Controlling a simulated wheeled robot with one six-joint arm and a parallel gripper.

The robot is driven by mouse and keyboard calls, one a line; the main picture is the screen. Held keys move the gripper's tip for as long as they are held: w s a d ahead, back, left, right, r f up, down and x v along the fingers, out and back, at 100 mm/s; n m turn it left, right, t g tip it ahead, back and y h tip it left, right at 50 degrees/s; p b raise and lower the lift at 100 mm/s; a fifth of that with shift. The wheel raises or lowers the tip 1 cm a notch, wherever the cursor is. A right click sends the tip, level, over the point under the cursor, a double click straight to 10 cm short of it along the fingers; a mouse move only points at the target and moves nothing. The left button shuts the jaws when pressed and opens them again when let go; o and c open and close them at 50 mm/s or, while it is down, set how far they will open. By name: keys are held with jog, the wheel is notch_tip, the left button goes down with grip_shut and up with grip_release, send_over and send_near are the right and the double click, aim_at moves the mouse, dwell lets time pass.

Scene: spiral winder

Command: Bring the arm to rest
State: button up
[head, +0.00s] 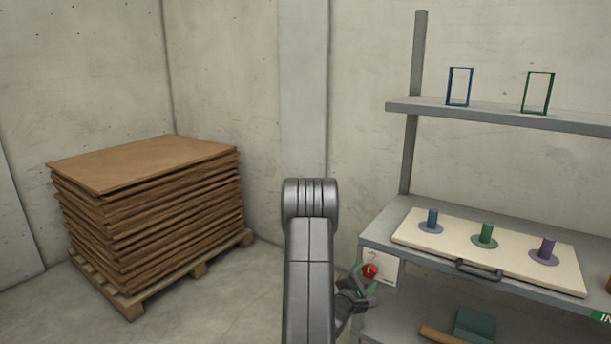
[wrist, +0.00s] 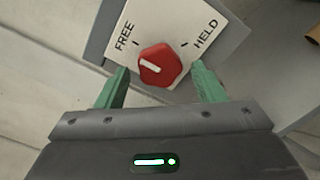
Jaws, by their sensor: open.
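My gripper (head: 362,281) is at the left end of the grey shelf unit, beside a small white panel with a red knob (head: 370,271). In the wrist view the red knob (wrist: 160,66) lies just beyond and between the two green fingers of my gripper (wrist: 163,85), which are open. The knob's white mark points toward the upper left, on the side of the word FREE on the panel (wrist: 178,20). HELD is printed to the right. My arm rises from the bottom of the head view and partly hides the gripper.
The shelf unit (head: 377,240) carries a cream board (head: 410,232) with blue, green and purple pegs. Blue and green frames stand on the upper shelf (head: 490,115). A green block (head: 474,325) lies below. A stack of brown sheets (head: 150,215) stands on a pallet at left, with open floor before it.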

jog(key=v, duration=1.2)
jog(key=x, duration=1.3)
jog(key=shift+w+d+f, duration=0.1)
jog(key=shift+w+d, duration=0.1)
jog(key=shift+w, duration=0.15)
jog(key=m+b, duration=0.2)
jog(key=m, duration=0.3)
jog(key=shift+b, duration=0.3)
jog(key=m+b, duration=0.2)
jog(key=m, duration=0.3)
jog(key=shift+m, duration=0.3)
jog(key=m+b, duration=0.3)
jog(key=m, duration=0.3)
jog(key=shift+s, duration=0.1)
jog(key=m+b, duration=0.3)
jog(key=m, duration=0.1)
jog(key=shift+m, duration=0.3)
